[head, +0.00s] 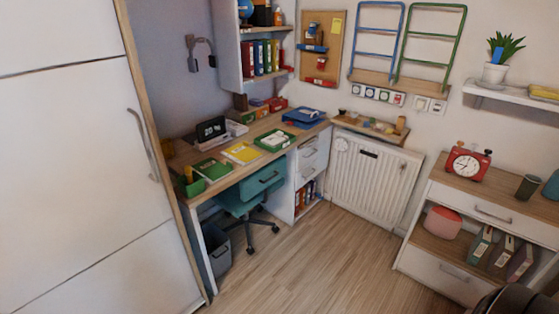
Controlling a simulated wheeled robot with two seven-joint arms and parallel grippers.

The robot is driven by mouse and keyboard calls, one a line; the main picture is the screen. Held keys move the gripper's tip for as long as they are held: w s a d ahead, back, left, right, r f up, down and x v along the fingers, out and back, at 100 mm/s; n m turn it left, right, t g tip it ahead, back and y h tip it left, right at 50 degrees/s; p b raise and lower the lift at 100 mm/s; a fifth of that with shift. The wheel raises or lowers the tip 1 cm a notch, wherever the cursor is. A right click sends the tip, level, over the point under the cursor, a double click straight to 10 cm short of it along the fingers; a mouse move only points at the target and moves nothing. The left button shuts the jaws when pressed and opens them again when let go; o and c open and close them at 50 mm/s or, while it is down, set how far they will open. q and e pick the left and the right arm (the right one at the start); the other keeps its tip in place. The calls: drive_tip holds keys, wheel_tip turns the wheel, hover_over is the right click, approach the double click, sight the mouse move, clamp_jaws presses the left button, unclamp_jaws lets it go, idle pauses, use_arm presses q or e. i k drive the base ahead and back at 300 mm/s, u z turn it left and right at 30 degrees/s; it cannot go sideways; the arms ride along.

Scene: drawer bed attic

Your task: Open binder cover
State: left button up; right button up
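A blue binder (304,117) lies flat at the far right end of the wooden desk in the head view. It is small in the picture, and I cannot tell whether its cover is shut or partly raised. Other binders (262,57) in red, blue, green and yellow stand upright on the wall shelf above the desk. More binders (500,255) stand in the low cabinet at right, and several (306,195) stand under the desk. Neither of my grippers shows in this view.
A teal chair (250,192) is tucked against the desk (205,155), with a grey bin (217,250) beneath. A tall white wardrobe (75,150) fills the left. A radiator (370,170) and cabinet (450,190) bound the right. The wooden floor (320,260) between is clear.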

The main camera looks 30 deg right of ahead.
sight(306, 114)
drive_tip(key=u, duration=0.2)
drive_tip(key=k, duration=0.15)
drive_tip(key=z, duration=1.1)
drive_tip(key=i, duration=1.05)
drive_tip(key=u, duration=0.55)
